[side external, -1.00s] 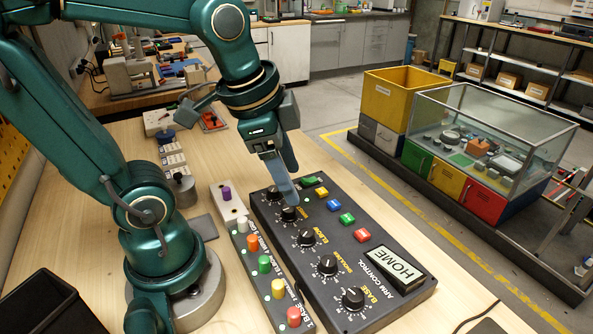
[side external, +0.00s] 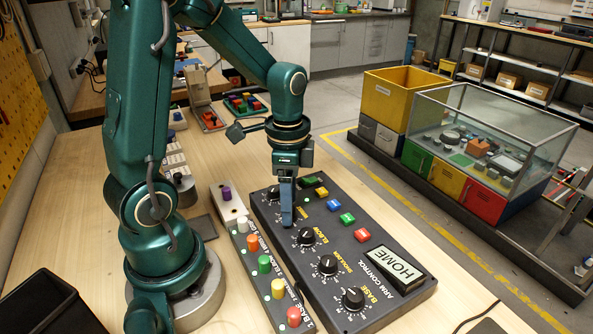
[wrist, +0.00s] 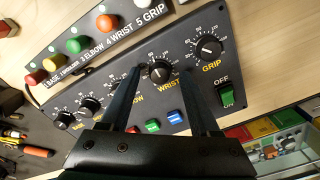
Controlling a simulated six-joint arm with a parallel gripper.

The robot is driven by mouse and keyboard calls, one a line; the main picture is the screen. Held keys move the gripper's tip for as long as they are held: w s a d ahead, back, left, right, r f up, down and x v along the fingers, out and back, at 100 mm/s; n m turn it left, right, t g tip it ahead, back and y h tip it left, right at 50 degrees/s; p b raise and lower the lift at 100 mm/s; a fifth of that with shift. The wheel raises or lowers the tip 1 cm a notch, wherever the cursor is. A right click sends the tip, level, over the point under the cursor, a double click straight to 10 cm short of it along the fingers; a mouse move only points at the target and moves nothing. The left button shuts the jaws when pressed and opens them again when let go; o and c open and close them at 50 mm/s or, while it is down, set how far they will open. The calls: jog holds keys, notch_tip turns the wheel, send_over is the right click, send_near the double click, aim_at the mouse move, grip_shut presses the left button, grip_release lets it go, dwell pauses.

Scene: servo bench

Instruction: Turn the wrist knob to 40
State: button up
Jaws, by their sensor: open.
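The black control panel (side external: 345,245) lies on the bench with a row of knobs along it. The wrist knob (wrist: 160,71) is black, with a numbered dial and the label WRIST. My gripper (wrist: 161,66) is open, with one finger on each side of this knob in the wrist view; whether either finger touches it I cannot tell. In the side external view my gripper (side external: 287,224) points straight down and hides the wrist knob. The knob's exact reading is too small to tell. The panel's display (side external: 398,268) reads HOME.
The grip knob (wrist: 208,48) and elbow knob (side external: 306,237) flank the wrist knob. Coloured buttons (side external: 347,219) and a green switch (wrist: 226,93) share the panel. A strip of coloured plungers (side external: 265,264) stands alongside. A black bin (side external: 45,305) sits at the front left.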

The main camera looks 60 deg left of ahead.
jog(key=shift+f, duration=0.3)
grip_shut()
jog(key=shift+n, duration=0.3)
